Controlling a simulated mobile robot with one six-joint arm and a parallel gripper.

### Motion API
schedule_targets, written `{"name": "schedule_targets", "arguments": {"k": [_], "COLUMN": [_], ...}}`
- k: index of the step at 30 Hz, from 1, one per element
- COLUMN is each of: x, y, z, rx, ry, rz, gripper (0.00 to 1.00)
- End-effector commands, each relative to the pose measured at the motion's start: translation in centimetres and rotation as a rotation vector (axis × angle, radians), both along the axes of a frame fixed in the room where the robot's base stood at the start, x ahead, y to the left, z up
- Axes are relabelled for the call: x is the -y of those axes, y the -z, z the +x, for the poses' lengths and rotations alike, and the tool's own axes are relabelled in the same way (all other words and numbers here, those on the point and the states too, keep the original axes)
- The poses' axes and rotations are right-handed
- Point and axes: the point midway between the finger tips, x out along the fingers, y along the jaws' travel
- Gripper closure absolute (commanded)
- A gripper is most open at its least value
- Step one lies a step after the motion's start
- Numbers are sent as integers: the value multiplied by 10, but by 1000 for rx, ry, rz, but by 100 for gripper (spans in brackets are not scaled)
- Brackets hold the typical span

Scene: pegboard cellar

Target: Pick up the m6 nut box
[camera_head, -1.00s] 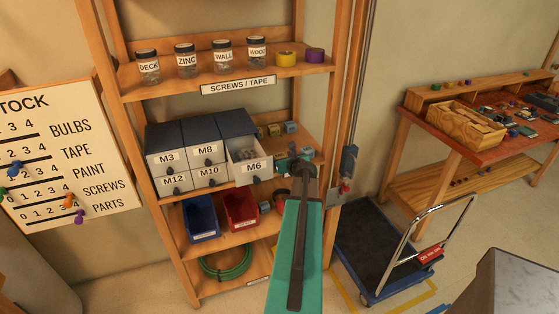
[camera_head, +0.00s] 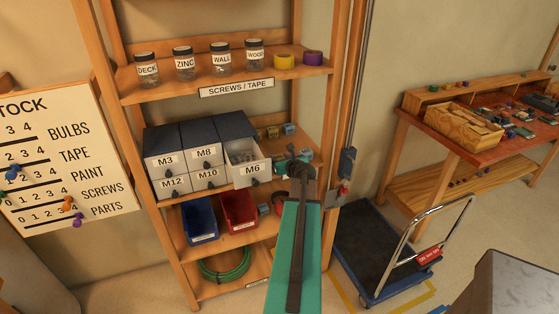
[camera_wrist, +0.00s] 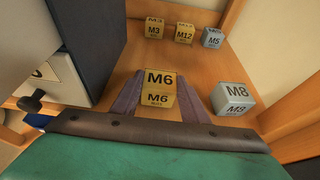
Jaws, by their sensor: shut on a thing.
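The M6 nut box (camera_wrist: 158,92) is a small yellow cube marked M6 on its top and front, seen in the wrist view. My gripper (camera_wrist: 160,98) has one grey finger on each side of it and is shut on it. I cannot tell whether the box rests on the shelf or is slightly clear of it. In the head view my gripper (camera_head: 292,163) is over the right part of the middle shelf, right of the open M6 drawer (camera_head: 252,171). My arm hides the held box there.
In the wrist view, a blue-grey M8 box (camera_wrist: 235,98) sits close right. M3 (camera_wrist: 154,28), M12 (camera_wrist: 184,31) and M5 (camera_wrist: 212,38) boxes stand behind. The drawer cabinet (camera_wrist: 66,72) is close left. A shelf post (camera_head: 345,100) and flat cart (camera_head: 385,250) lie right.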

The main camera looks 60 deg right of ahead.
Motion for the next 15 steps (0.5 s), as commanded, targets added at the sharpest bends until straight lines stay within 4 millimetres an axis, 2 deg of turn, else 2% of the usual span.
{"name": "schedule_targets", "arguments": {"k": [15], "x": [0], "y": [-37], "z": [0], "rx": [1], "ry": [0], "rz": [-1], "gripper": [89]}}
